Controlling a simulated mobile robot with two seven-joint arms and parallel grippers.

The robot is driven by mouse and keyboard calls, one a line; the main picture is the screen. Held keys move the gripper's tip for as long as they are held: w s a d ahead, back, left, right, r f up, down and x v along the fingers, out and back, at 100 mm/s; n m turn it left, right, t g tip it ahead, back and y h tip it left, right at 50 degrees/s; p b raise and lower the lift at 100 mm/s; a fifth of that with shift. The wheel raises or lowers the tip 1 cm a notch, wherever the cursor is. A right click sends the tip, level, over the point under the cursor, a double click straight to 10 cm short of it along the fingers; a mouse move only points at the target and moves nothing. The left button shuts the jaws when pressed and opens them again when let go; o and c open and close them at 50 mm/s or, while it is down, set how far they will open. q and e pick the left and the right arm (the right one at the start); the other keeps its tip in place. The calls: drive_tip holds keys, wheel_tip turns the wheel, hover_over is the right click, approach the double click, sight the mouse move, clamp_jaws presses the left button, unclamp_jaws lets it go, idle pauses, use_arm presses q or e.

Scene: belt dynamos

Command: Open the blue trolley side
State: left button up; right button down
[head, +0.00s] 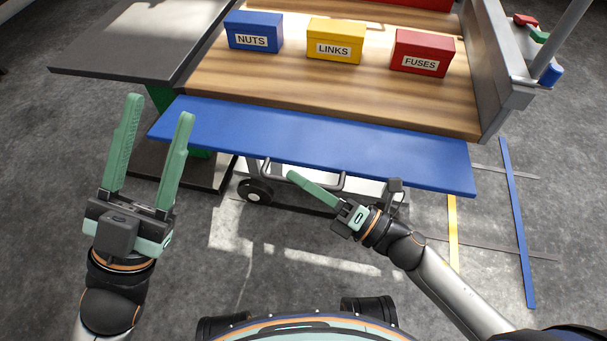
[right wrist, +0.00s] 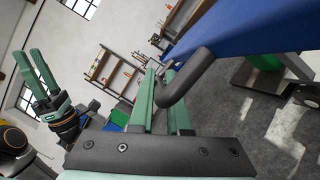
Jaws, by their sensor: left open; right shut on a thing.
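The blue trolley side (head: 310,142) is a long panel along the near edge of the wooden trolley deck. Its broad face shows from above, leaning outward from the deck; the exact angle is unclear. In the right wrist view a dark curved handle (right wrist: 191,76) joins the blue panel (right wrist: 262,25). My right gripper (head: 292,176) reaches under the panel's near edge and is shut on this handle; the grip is partly hidden. Its green fingers (right wrist: 160,74) also show in the right wrist view. My left gripper (head: 158,106) is open and empty, left of the panel's left end.
On the deck (head: 330,86) stand a blue NUTS box (head: 254,26), a yellow LINKS box (head: 336,36) and a red FUSES box (head: 424,47). A dark-topped table (head: 130,45) adjoins at left. A trolley wheel (head: 256,191) is below. Open floor with tape lies at right.

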drive_tip(key=shift+f, duration=0.35)
drive_tip(key=c, duration=0.9)
unclamp_jaws()
drive_tip(key=p+v, duration=0.1)
drive_tip(key=v, duration=1.1)
drive_tip(key=shift+s+d, duration=0.2)
